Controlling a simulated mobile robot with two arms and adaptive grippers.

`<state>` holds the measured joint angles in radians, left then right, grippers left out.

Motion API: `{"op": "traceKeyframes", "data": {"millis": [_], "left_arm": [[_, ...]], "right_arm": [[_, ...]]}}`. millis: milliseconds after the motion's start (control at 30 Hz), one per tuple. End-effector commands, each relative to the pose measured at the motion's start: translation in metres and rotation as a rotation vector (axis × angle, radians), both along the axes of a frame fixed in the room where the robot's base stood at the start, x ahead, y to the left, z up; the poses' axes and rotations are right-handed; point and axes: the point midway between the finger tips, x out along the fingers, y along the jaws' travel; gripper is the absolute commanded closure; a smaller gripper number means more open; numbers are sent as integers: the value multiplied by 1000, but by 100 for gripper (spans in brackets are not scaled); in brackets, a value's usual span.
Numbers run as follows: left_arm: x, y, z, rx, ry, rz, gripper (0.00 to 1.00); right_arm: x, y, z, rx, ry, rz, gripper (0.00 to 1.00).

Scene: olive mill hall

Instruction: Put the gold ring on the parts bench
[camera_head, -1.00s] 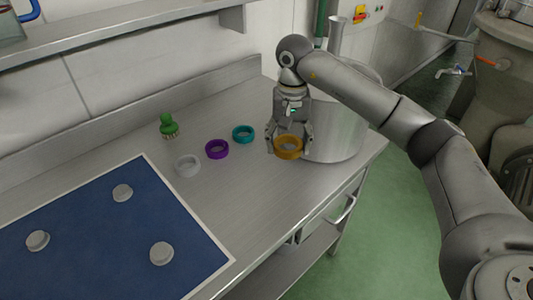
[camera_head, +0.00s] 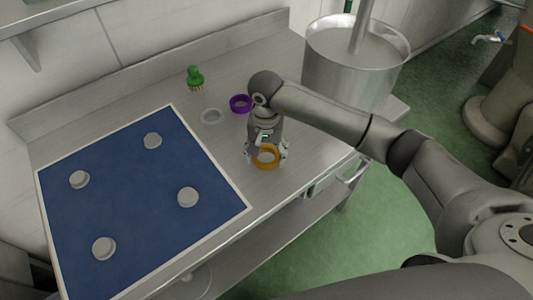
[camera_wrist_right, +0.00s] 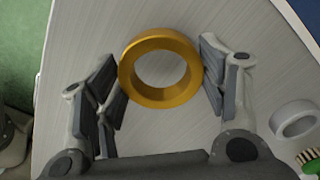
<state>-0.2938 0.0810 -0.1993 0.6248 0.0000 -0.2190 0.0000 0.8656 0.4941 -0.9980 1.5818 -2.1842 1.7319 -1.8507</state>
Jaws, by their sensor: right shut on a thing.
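The gold ring (camera_head: 266,167) is held between the fingers of my right gripper (camera_head: 267,156), over the steel bench (camera_head: 307,90) near its front edge. In the right wrist view the ring (camera_wrist_right: 160,98) sits flat-facing between both fingers (camera_wrist_right: 160,80), with bare bench behind it. I cannot tell whether the ring touches the bench or hangs just above it. My left gripper is not in view.
A blue mat (camera_head: 130,200) with several pale round knobs lies left of the gripper. Behind are a white ring (camera_head: 211,122), a purple ring (camera_head: 240,110) and a green brush (camera_head: 195,78). A steel pot (camera_head: 345,75) stands right. Bench between ring and mat is clear.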

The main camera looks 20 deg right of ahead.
Motion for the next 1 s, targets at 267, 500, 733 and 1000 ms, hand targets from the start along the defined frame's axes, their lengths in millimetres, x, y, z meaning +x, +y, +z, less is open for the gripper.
{"op": "traceKeyframes", "data": {"millis": [267,500,733,1000], "left_arm": [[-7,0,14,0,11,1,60],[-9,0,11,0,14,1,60],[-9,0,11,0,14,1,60],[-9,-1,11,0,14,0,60]], "right_arm": [[1,-2,-21,-1,-2,-2,62],[1,-2,-22,-1,-2,-2,62],[1,-2,-22,-1,0,-2,12],[1,-2,-22,-1,0,-2,12]]}}
